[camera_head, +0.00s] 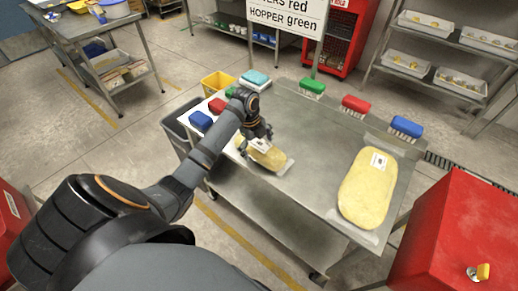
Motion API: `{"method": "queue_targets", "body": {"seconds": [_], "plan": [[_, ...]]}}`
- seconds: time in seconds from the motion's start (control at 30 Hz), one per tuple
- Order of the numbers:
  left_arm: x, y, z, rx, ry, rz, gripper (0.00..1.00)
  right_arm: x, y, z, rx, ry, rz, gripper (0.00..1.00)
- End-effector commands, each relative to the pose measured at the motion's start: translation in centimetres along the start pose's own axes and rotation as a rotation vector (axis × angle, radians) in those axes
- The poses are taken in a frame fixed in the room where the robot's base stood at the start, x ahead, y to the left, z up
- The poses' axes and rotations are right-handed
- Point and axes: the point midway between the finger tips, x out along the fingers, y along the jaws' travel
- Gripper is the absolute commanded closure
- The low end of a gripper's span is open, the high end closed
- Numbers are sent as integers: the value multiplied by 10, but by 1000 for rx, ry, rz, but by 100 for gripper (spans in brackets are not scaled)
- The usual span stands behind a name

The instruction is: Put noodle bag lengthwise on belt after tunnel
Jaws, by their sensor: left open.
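Two yellow, translucent-wrapped bags with white labels lie on the steel table (305,180). The smaller bag (270,157) lies near the table's left part, just below my left gripper (258,138). That gripper is open, with its fingers at the bag's upper end; whether they touch it I cannot tell. The larger bag (366,192) lies at the right part of the table, long side running towards me. I cannot tell which one is the noodle bag. No belt or tunnel can be made out. My right gripper is not in view.
Green (312,87), red (355,104) and blue (406,128) brushes stand along the table's back edge. Blue (201,121) and red (217,105) blocks sit at the left. A red cabinet (460,235) stands at the right front. The table between the bags is clear.

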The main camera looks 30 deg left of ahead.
Motion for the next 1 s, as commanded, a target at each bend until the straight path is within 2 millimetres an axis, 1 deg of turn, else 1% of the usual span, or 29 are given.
{"method": "queue_targets", "body": {"seconds": [0.1, 0.6, 0.87, 0.9, 1.0], "plan": [[0, 0, 0, 0, 0, 0, 1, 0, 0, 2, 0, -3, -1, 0], [0, 0, 0, -1, 0, 1, 68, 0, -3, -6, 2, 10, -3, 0], [-3, -1, 0, 0, -1, -1, 69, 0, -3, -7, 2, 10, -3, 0], [-5, -1, 0, 0, -1, -1, 77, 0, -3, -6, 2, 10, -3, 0], [-14, -3, 0, -1, -2, -4, 79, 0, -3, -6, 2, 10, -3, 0]]}}
